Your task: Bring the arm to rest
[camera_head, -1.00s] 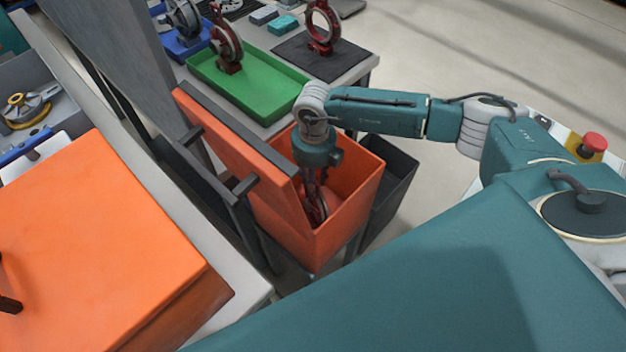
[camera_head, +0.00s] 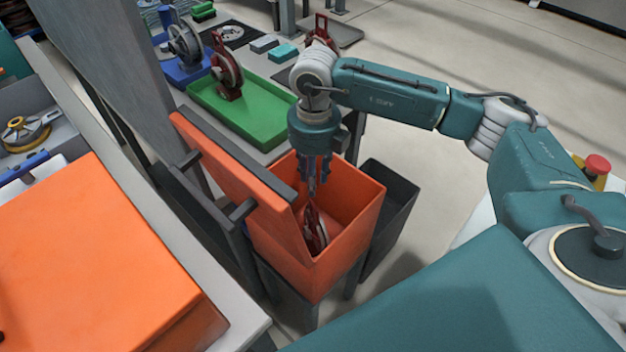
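My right arm comes in from the right, and its gripper (camera_head: 313,188) points down above the open orange bin (camera_head: 352,222). A red part with a grey wheel (camera_head: 315,233) rests low inside the bin, below the fingertips. The fingers look apart from it and hold nothing; they are seen nearly side-on, so the gap between them is hard to see. My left gripper is not in view.
A raised orange panel (camera_head: 235,180) stands along the bin's left side. A dark bin (camera_head: 388,215) stands just right of it. Behind is a table with a green tray (camera_head: 262,125) holding another red wheeled part (camera_head: 227,72). Open floor lies to the right.

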